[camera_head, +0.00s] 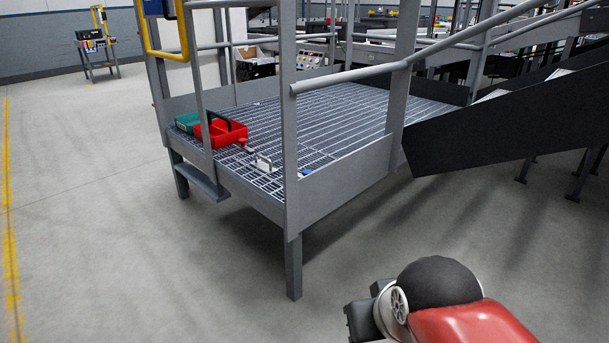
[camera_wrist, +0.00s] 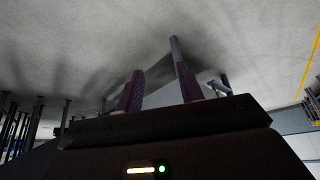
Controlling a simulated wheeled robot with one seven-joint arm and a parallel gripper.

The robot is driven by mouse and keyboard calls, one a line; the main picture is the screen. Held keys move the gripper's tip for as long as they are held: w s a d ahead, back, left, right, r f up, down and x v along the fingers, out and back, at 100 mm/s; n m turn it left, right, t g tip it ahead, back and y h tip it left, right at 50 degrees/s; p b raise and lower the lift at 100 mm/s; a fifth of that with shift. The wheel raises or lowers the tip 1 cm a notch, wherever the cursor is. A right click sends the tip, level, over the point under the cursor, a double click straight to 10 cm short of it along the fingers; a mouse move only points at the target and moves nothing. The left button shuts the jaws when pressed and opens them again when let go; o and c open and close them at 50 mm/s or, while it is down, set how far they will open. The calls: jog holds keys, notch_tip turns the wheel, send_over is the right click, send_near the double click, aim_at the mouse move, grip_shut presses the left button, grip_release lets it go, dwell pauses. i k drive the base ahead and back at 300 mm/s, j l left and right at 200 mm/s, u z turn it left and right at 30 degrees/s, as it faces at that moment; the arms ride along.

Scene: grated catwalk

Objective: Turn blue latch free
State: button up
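A small blue piece (camera_head: 306,172), possibly the blue latch, shows low at the near edge of the grated platform (camera_head: 340,120), just right of a grey post. It is too small and partly hidden to tell its shape or position. A pale, bracket-like piece (camera_head: 263,163) is on the grating left of that post. In the wrist view, my gripper (camera_wrist: 160,68) has its two purple fingers apart with nothing seen between them. It points past a grey post toward the floor and is away from the platform. My red and black arm shows low right in the head view.
A red bin (camera_head: 228,133) and a green case (camera_head: 187,122) sit on the platform's left side. Grey posts, rails and a toe board (camera_head: 345,182) edge the platform. A dark sloped stair side (camera_head: 480,125) stands at right. The floor in front is clear.

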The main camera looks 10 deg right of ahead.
aim_at(306, 171)
jog(key=i+l, duration=0.15)
jog(key=i, duration=1.05)
